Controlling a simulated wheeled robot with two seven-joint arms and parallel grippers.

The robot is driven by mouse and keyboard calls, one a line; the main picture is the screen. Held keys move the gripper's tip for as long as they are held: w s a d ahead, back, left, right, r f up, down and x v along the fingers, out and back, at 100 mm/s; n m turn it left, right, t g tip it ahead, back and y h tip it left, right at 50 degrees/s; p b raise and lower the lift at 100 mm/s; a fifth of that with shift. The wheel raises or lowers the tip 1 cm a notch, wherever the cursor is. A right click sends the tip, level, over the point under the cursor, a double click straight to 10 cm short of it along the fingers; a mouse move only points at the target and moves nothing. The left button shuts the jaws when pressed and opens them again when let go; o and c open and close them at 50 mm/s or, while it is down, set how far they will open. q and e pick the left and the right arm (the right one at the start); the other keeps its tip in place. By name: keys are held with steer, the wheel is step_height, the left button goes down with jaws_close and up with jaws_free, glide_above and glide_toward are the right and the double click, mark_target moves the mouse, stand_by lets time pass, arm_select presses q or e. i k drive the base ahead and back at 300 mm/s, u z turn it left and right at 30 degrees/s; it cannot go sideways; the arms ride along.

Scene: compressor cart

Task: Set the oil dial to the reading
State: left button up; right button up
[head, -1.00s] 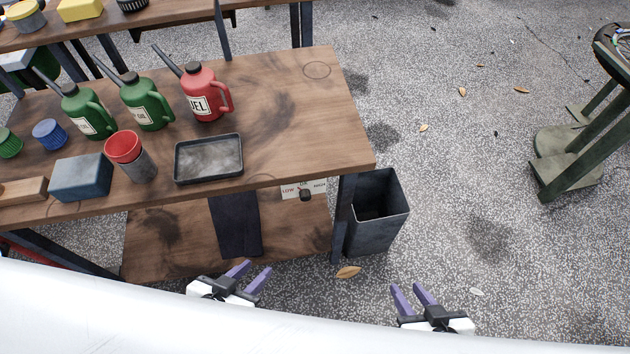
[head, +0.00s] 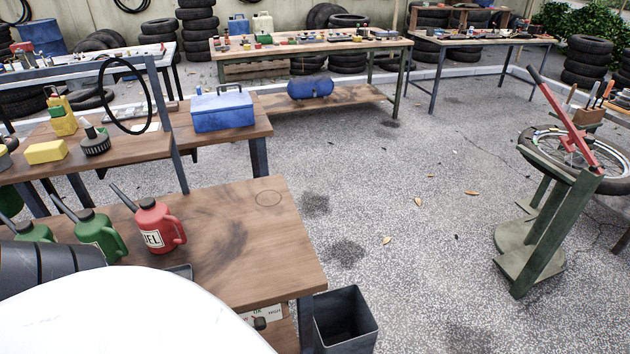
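The oil dial is a small dark knob (head: 259,323) on a pale lettered plate (head: 274,313) under the front edge of the near wooden table (head: 290,265). Only part of the plate shows, because the white curved shape at lower left and the picture's lower edge cut into the view there. The knob's pointing direction is too small to tell. No gauge with a legible reading is visible. Neither of my grippers is in view.
A red fuel can (head: 160,232) and green cans (head: 98,235) stand on the near table. A dark bin (head: 345,322) stands at its right corner. A wheel stand (head: 545,235) is at right. A blue tank (head: 310,88) lies on a far table's shelf. The floor between is open.

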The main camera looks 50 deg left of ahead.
mark_target(260, 324)
steer(key=z, duration=0.1)
steer(key=i, duration=1.25)
steer(key=u, duration=4.55)
